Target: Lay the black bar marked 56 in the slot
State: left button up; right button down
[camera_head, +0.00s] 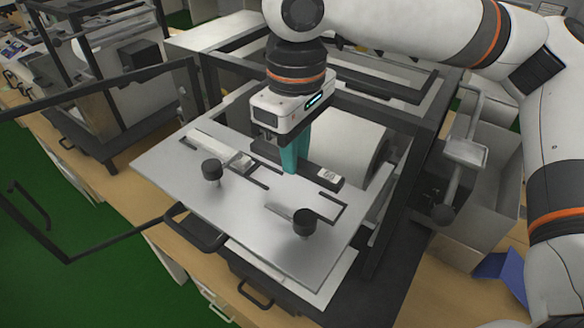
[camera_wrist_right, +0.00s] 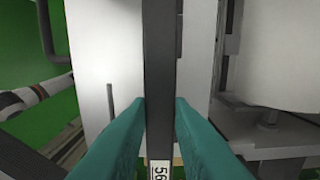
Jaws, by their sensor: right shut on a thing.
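My right gripper (camera_head: 293,160) is shut on the black bar (camera_head: 314,172), whose white label at its right end seems to read 56. The bar is over the back part of a flat metal plate (camera_head: 200,208); I cannot tell how far it is above it. In the right wrist view the bar (camera_wrist_right: 160,60) runs top to bottom between the teal fingers (camera_wrist_right: 160,108), with the label at the lower edge. The plate has slot-like cut-outs (camera_head: 328,207) in front of the bar; which one is the task's slot is unclear. My left gripper is not in view.
Two black knobs (camera_head: 212,169) (camera_head: 304,222) stand up from the plate. A dark frame (camera_head: 408,180) surrounds the plate's back and right, with a white cylinder (camera_head: 345,145) behind the bar. An open framed door (camera_head: 110,235) is at the left.

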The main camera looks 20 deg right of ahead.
aim_at(294, 192)
jog(key=shift+s+f, duration=0.15)
jog(key=shift+f, duration=0.65)
jog(key=shift+w+f, duration=0.3)
jog(key=shift+f, duration=0.2)
jog(key=f, duration=0.2)
jog(key=f+p, duration=0.1)
jog(key=shift+w, duration=0.25)
jog(key=shift+s, duration=0.2)
jog(key=c, duration=1.3)
grip_release()
jog(key=shift+f, duration=0.1)
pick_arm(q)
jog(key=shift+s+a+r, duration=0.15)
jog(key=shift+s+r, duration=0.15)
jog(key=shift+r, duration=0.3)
